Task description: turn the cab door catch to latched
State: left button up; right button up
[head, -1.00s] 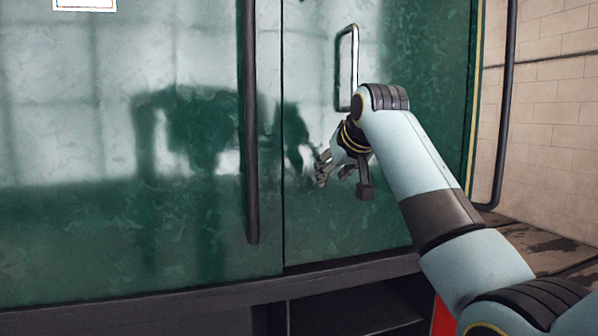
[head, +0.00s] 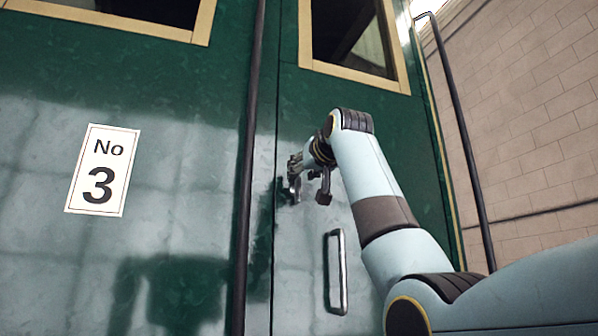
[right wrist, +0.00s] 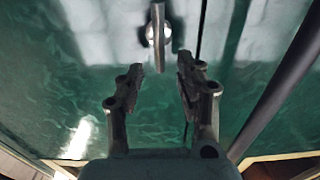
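The cab door catch (right wrist: 158,40) shows in the right wrist view as an upright metal lever on a round, bright boss, close to the door seam. My right gripper (right wrist: 160,78) is open, with one finger on each side of the lever's lower end. I see no clear contact with either finger. In the head view my right gripper (head: 294,180) is against the green cab door (head: 390,150), beside the seam and above the pull handle. The catch cannot be made out there behind the gripper. My left gripper is out of view.
A silver pull handle (head: 337,272) stands out from the door below my right gripper. A dark vertical rail (head: 248,150) runs just left of the seam. Another dark rail (head: 465,150) stands at the car's right edge, before a brick wall (head: 530,130).

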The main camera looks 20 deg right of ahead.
aim_at(300, 176)
jog(key=shift+w+p, duration=0.4)
jog(key=shift+w, duration=1.25)
jog(key=shift+c, duration=0.4)
grip_shut()
